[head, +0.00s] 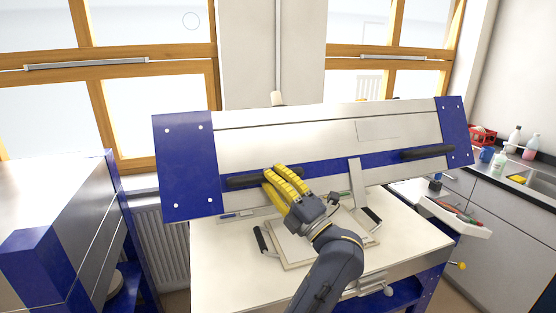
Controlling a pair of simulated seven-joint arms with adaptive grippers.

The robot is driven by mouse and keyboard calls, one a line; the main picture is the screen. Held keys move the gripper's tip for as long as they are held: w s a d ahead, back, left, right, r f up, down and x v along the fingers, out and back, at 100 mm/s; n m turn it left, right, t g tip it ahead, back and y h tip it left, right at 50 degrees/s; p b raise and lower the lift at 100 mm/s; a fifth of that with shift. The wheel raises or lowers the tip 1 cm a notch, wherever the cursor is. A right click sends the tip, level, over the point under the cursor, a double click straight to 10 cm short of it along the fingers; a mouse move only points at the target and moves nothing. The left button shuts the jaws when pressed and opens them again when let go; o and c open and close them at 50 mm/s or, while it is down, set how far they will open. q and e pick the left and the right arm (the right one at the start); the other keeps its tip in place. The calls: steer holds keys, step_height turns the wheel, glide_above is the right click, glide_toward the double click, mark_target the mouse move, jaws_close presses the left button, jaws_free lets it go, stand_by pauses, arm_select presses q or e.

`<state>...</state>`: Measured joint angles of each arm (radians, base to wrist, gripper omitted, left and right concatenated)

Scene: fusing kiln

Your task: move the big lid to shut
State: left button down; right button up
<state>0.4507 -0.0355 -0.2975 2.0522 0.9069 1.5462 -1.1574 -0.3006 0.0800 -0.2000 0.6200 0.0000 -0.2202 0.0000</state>
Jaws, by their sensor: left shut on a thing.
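The big lid (290,139) of the kiln stands raised and tilted open above the pale bench-like base (215,262). It is a wide pale panel with blue ends and a blue strip. The strip carries a black handle on the left (243,181) and another on the right (428,152). My left gripper (276,180) has yellow fingers and is shut on the right end of the left handle. The fingers hide that part of the handle. My right gripper is not in view.
A flat board (295,252) with black handles lies on the base under the lid. A small tray of tools (455,215) sticks out at the right. A blue and grey cabinet (60,225) stands at the left, and a sink counter (530,180) at the right.

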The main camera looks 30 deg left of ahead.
arm_select(q)
steer(key=shift+s+d+f, duration=0.2)
steer(key=shift+f, duration=0.5)
steer(key=c, duration=1.2)
jaws_free()
steer(key=shift+r, duration=0.1)
